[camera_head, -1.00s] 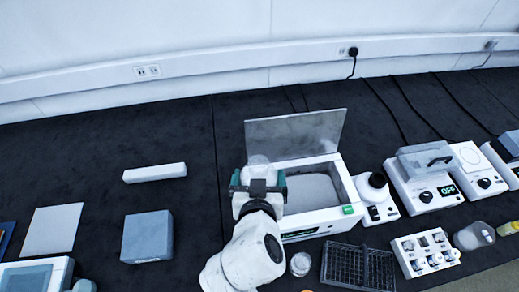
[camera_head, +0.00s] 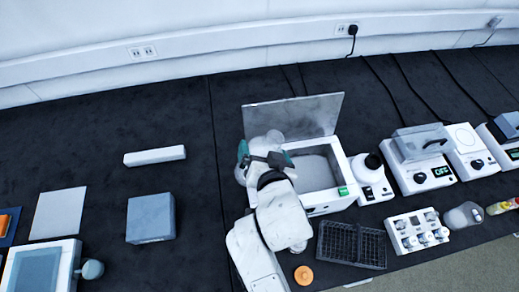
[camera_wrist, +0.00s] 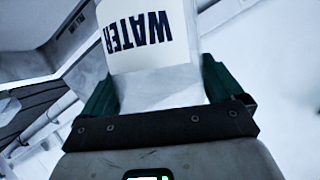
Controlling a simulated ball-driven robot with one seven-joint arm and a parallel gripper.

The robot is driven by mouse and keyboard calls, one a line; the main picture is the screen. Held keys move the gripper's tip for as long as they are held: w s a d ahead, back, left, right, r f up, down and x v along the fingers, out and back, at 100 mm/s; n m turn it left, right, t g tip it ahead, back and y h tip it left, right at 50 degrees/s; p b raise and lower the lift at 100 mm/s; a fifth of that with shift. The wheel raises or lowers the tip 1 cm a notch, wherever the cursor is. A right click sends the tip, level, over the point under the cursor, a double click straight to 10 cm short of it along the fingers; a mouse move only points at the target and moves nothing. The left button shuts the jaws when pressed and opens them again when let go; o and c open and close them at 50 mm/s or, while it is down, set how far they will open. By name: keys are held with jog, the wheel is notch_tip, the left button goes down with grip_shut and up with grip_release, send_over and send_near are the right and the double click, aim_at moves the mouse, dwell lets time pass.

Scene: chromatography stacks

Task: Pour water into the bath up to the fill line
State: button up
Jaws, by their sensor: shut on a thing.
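The bath (camera_head: 322,172) is a white open box with a pale grey inside. Its see-through grey lid (camera_head: 292,116) stands raised at the back. My gripper (camera_head: 266,159) is at the bath's left end, shut on a pale translucent bottle (camera_head: 264,144). In the wrist view, the bottle (camera_wrist: 148,36) sits between the green fingers (camera_wrist: 158,92), its white label reading WATER. The bottle appears tilted in the head view. Its mouth is not clear, and I see no stream of water. I cannot make out the fill line or a water level.
A dark wire rack (camera_head: 351,245) and an orange round cap (camera_head: 303,275) lie in front of the bath. A white device with a black top (camera_head: 371,178) stands close to its right. A blue-grey box (camera_head: 151,219) is at left, with clear black bench between it and my arm.

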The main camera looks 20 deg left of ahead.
jog(key=shift+r, duration=0.15)
jog(key=shift+w+d+m, duration=0.1)
jog(key=shift+d+m, duration=0.05)
jog(key=shift+m, duration=0.15)
jog(key=shift+y, duration=0.3)
jog(key=shift+m+g, duration=0.3)
dwell(0.4)
jog(key=shift+a+f+m+y, duration=0.3)
jog(key=shift+m+y, duration=0.1)
jog(key=shift+y, duration=0.2)
jog(key=shift+s+a+f+m, duration=0.1)
jog(key=shift+s+f+m, duration=0.05)
jog(key=shift+s+m, duration=0.15)
